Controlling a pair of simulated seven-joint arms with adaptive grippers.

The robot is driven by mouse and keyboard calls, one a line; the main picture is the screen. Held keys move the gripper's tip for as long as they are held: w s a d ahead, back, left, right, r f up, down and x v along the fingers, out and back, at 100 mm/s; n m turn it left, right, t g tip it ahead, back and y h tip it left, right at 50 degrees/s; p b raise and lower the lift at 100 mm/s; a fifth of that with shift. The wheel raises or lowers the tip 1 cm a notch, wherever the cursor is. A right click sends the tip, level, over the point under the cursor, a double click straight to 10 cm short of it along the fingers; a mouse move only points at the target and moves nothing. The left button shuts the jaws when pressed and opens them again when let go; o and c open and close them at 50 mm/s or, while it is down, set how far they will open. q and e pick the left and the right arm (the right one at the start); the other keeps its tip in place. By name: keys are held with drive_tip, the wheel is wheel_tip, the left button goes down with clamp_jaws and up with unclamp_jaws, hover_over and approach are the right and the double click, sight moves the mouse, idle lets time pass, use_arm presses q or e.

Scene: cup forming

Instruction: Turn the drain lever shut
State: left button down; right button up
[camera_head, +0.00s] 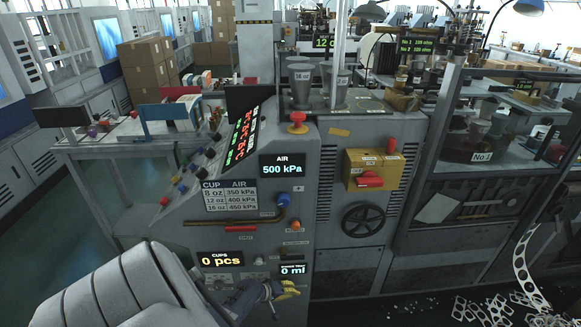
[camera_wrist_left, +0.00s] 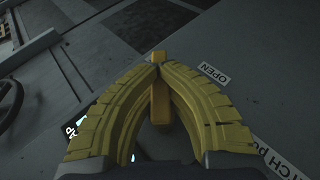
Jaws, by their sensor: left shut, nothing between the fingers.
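My left gripper (camera_head: 287,290) is low in front of the machine's grey front panel in the head view, its yellow fingers just below the "0 ml" display (camera_head: 293,270). In the left wrist view the two ridged yellow fingers (camera_wrist_left: 157,70) meet at their tips, with nothing held between them. A narrow yellow bar (camera_wrist_left: 159,108), which looks like the drain lever, shows behind and between the fingers, its end poking out past the tips. I cannot tell whether they touch it. An "OPEN" label (camera_wrist_left: 214,75) sits to its right. My right gripper is in neither view.
A black handwheel (camera_head: 363,220), a yellow box with a red handle (camera_head: 374,170) and a brown horizontal pipe (camera_head: 225,225) project from the machine. Cups (camera_head: 300,80) stand on top. A perforated scrap strip (camera_head: 526,262) hangs at the right. The aisle floor (camera_head: 85,215) at left is clear.

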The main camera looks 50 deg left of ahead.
use_arm(q)
drive_tip(key=shift+a+r+t, duration=0.15)
drive_tip(key=shift+a+t, duration=0.05)
drive_tip(key=shift+t, duration=0.1)
drive_tip(key=c, duration=1.3)
unclamp_jaws()
drive_tip(key=shift+d, duration=0.15)
drive_tip(key=shift+s, duration=0.1)
drive_tip(key=shift+s+r, duration=0.2)
drive_tip(key=shift+s, duration=0.15)
drive_tip(key=shift+v, duration=5.5)
drive_tip(key=shift+w+r, duration=0.1)
